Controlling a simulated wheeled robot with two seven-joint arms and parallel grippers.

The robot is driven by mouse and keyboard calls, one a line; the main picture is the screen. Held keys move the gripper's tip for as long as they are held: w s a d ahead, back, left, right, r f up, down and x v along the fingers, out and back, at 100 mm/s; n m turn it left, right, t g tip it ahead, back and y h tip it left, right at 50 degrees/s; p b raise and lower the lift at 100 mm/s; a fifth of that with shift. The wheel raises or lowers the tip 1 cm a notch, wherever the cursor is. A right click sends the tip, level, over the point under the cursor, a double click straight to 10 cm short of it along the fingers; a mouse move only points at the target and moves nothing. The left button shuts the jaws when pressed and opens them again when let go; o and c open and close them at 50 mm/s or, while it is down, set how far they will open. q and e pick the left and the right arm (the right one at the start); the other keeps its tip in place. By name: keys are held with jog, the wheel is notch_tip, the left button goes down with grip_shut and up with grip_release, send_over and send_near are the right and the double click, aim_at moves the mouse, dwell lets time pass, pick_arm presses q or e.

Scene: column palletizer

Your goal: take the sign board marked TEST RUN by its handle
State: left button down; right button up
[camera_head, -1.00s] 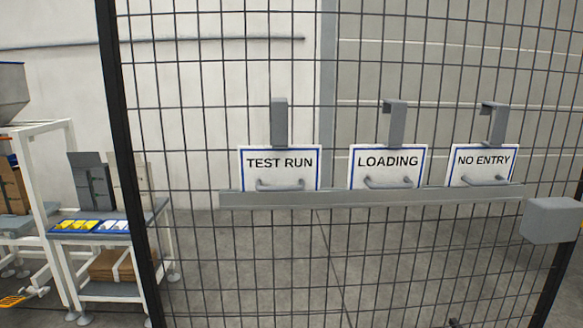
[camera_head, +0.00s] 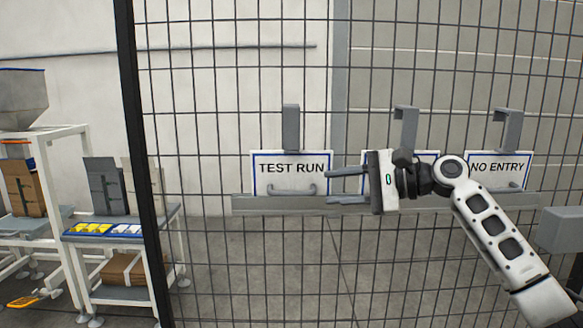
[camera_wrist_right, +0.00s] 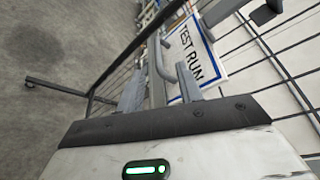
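The TEST RUN board (camera_head: 293,168), white with a blue border, hangs at the left of the sign row on the mesh fence. Its grey handle (camera_head: 292,191) is low on its face. My right gripper (camera_head: 328,186) is just right of this board, fingers pointing left, spread apart and empty. In the right wrist view the board (camera_wrist_right: 190,50) and its handle (camera_wrist_right: 160,62) lie ahead of the open fingers (camera_wrist_right: 160,88); the handle appears between their directions, and I see no clear contact. My left gripper is not in view.
The LOADING board (camera_head: 428,156) is mostly hidden behind my right gripper. The NO ENTRY board (camera_head: 497,166) is further right. A grey rail (camera_head: 270,205) runs below the boards. A grey box (camera_head: 562,230) is on the fence at right. A workbench (camera_head: 110,237) stands at left.

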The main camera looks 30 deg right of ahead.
aim_at(299, 192)
jog(key=x, duration=0.3)
jog(key=p+x, duration=0.1)
jog(key=x, duration=0.2)
jog(key=p+x, duration=0.1)
jog(key=x, duration=0.2)
jog(key=shift+w+a+f, duration=0.15)
jog(key=shift+w+f, duration=0.1)
jog(key=shift+f, duration=0.2)
grip_shut()
